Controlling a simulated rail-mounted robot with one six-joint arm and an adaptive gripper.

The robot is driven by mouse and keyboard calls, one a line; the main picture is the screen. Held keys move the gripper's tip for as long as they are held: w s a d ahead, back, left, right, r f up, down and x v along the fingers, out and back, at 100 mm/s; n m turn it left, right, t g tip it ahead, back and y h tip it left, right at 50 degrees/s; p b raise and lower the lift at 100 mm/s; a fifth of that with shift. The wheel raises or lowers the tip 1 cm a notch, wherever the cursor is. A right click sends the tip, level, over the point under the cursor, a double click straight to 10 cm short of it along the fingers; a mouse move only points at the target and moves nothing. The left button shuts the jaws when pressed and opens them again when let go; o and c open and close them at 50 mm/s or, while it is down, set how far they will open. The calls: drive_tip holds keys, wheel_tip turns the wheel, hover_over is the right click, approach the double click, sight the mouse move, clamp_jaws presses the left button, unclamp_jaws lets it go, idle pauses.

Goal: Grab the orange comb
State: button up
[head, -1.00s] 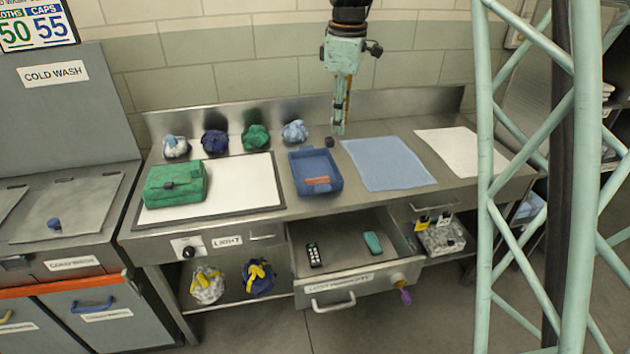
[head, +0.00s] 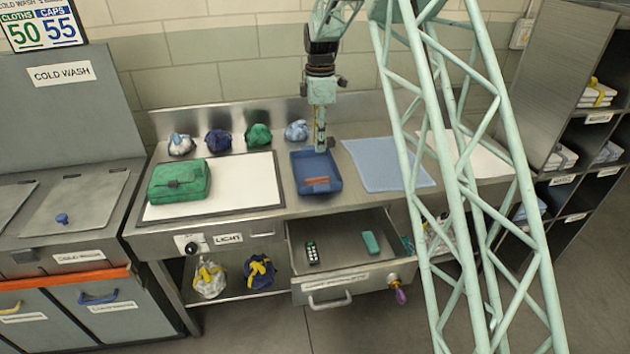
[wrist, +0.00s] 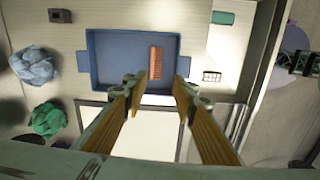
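The orange comb (head: 317,181) lies flat in the front part of the blue tray (head: 335,164) on the steel counter. In the wrist view the comb (wrist: 156,63) lies inside the tray (wrist: 109,72), right of its middle. My gripper (head: 321,150) is above the back of the tray, pointing down. In the wrist view my gripper (wrist: 156,84) has its two fingers well apart with nothing between them. The comb shows beyond the fingertips and is not touched.
A green bag (head: 180,182) lies on a white board left of the tray. Crumpled cloths (head: 258,135) line the back. A blue cloth (head: 388,165) lies flat at right.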

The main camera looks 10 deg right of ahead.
drive_tip(key=shift+w+a+f+n, duration=0.2)
drive_tip(key=shift+w+f, duration=0.25)
drive_tip(key=shift+f, duration=0.3)
drive_tip(key=shift+w+a+f+n, duration=0.2)
drive_tip(key=shift+w+f, duration=0.25)
drive_tip(key=shift+f, duration=0.3)
drive_tip(key=shift+f, duration=0.1)
hover_over(316, 181)
drive_tip(key=shift+w+f, duration=0.15)
drive_tip(key=shift+f, duration=4)
drive_tip(key=shift+s+d+f+b, duration=0.15)
drive_tip(key=shift+f+b, duration=0.25)
drive_tip(key=shift+f, duration=2.2)
drive_tip(key=c, duration=0.5)
drive_tip(key=shift+o, duration=0.2)
drive_tip(key=shift+r, duration=0.15)
